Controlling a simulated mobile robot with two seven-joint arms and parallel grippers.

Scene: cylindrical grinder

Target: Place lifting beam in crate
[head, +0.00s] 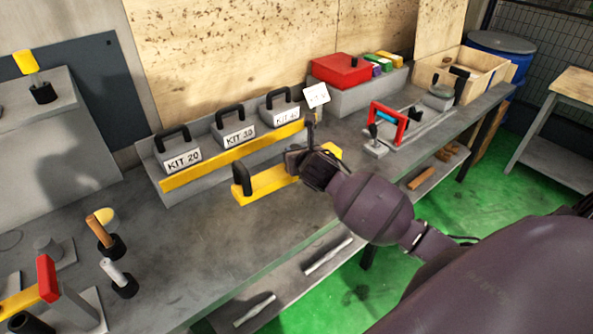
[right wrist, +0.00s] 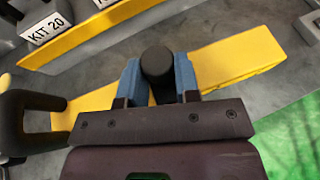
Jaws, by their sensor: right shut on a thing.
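The lifting beam (head: 268,184) is a yellow bar with black upright handles, low over or on the grey workbench in front of the kit rack. One black handle (head: 241,178) stands free at its left end. My right gripper (head: 312,160) is shut on another black handle, which shows between the blue fingers in the right wrist view (right wrist: 157,75). The beam also runs out on both sides there (right wrist: 235,60). Whether it touches the bench is unclear. The wooden crate (head: 494,78) is at the bench's far right end. My left gripper is not in view.
A rack with a yellow front bar (head: 230,156) holds KIT boxes close behind the beam. Toward the crate stand a red-handled fixture (head: 388,124) and a red box (head: 341,69). Tools with upright handles (head: 103,232) stand front left. The front middle bench is clear.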

